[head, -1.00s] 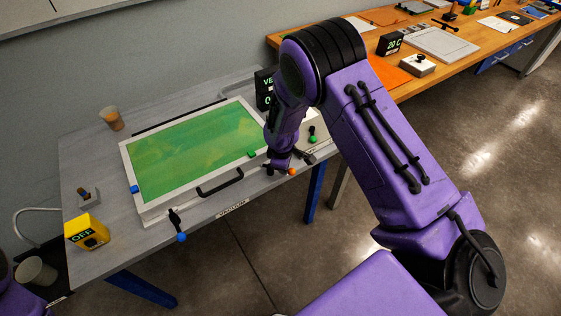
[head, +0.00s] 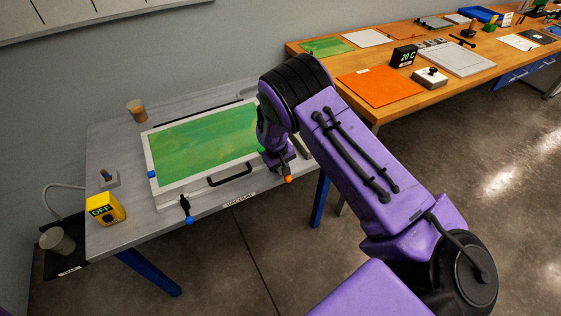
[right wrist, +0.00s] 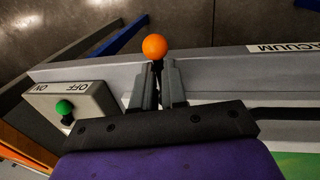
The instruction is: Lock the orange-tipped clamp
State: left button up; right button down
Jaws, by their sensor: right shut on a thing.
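The orange-tipped clamp (head: 288,179) is at the front right of the framed box, its orange ball sticking out past the table's front edge. In the right wrist view the orange ball (right wrist: 155,46) shows just beyond my fingertips, over the floor. My right gripper (right wrist: 158,72) is shut on the clamp's dark lever; in the head view the right gripper (head: 283,166) is at the same corner, partly hidden by my arm. The clamp's base is hidden behind the fingers. My left gripper is not in view.
A blue-tipped clamp (head: 188,212) is on the box's front left, near a black handle (head: 230,177). A yellow OFF box (head: 105,209) stands at left. A green-knobbed ON/OFF switch box (right wrist: 80,108) is close beside my right gripper. The framed box has a green surface (head: 205,145).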

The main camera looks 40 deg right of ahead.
jog(key=shift+s+a+f, duration=0.1)
jog(key=shift+s+f, duration=0.2)
jog(key=shift+s, duration=0.2)
jog(key=c, duration=1.2)
grip_release()
jog(key=shift+o, duration=0.2)
notch_tip(320, 180, up, 11)
jog(key=a+b, duration=0.2)
jog(key=shift+w+f, duration=0.1)
